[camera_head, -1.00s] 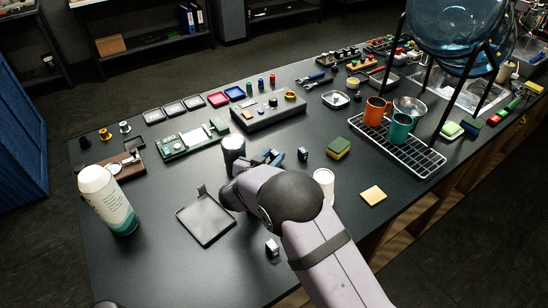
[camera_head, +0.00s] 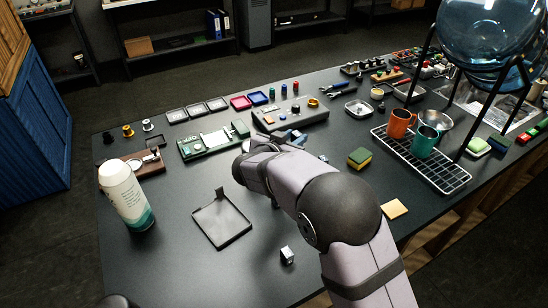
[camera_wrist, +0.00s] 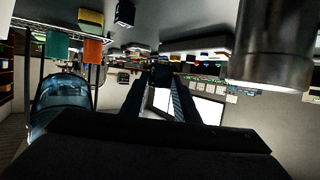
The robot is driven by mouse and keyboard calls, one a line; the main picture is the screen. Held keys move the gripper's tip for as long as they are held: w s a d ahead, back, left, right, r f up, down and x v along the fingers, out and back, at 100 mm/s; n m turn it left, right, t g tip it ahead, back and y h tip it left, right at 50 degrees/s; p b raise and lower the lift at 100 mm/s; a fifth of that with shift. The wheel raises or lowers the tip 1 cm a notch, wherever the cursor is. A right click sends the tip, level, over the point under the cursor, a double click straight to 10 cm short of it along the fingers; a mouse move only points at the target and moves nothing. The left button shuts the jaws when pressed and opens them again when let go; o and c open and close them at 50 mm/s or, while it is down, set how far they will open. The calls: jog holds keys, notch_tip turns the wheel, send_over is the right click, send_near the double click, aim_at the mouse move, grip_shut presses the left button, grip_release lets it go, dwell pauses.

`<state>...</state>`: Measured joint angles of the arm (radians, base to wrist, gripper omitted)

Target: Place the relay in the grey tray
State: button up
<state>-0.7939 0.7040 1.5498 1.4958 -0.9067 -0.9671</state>
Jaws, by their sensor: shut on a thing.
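My gripper (camera_wrist: 158,92) is shut on a small dark block, the relay (camera_wrist: 160,75), which shows between the fingertips in the wrist view. In the head view my arm covers most of the gripper; only bluish finger parts (camera_head: 295,137) show beyond it, in front of the grey control box. The relay cannot be made out there. Shallow grey-lined trays (camera_head: 197,111) stand in a row at the back left of the table, left of a red tray (camera_head: 240,103) and a blue tray (camera_head: 258,98). I cannot tell which one is the task's grey tray.
A green circuit board (camera_head: 213,141) and the control box (camera_head: 290,113) lie in front of the trays. A white bottle (camera_head: 126,196) stands at the left. A dark flat pan (camera_head: 222,222) and a small block (camera_head: 287,255) lie in front. A sponge (camera_head: 360,158) is at the right.

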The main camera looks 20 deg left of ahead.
jog(key=shift+a, duration=0.1)
jog(key=shift+s+a, duration=0.15)
jog(key=shift+a, duration=0.15)
jog(key=s+a+r, duration=0.1)
jog(key=s+a, duration=0.1)
jog(key=a, duration=0.1)
jog(key=s+a+r+n+y, duration=0.1)
jog(key=s+a+r, duration=0.1)
jog(key=a, duration=0.1)
jog(key=s+a+r+n+y+b, duration=0.1)
jog(key=s+a+r, duration=0.1)
jog(key=a, duration=0.1)
jog(key=shift+r, duration=0.1)
jog(key=s+a+r+n+y+b, duration=0.1)
jog(key=s+a+r+n+y, duration=0.15)
jog(key=s+a, duration=0.45)
jog(key=n+g+y, duration=0.2)
jog(key=n+y, duration=0.2)
jog(key=y, duration=0.1)
send_over(221, 226)
notch_tip(221, 226, down, 7)
jog(key=shift+m+t, duration=0.3)
jog(key=shift+m, duration=0.05)
jog(key=shift+d+f+b, duration=0.1)
jog(key=shift+f+b, duration=0.65)
jog(key=shift+f, duration=4.15)
